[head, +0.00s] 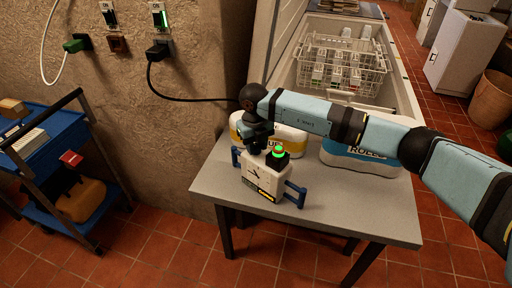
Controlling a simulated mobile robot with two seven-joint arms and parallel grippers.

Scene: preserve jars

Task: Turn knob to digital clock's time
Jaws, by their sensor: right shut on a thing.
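A small white device (262,181) with blue side handles stands on the grey table (330,209). Its front has a pale face with a dark mark like a clock hand, too small to read. A green lit button (278,151) sits on a black block on its top. My right gripper (256,147) reaches down onto the device's top, left of the green button. It is shut on a part there, apparently the knob, which the gripper mostly hides. I cannot make out a digital clock's time. My left gripper is not in view.
A wire basket (340,66) sits in the basin behind. A blue cart (45,150) stands left. The table's front right is clear.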

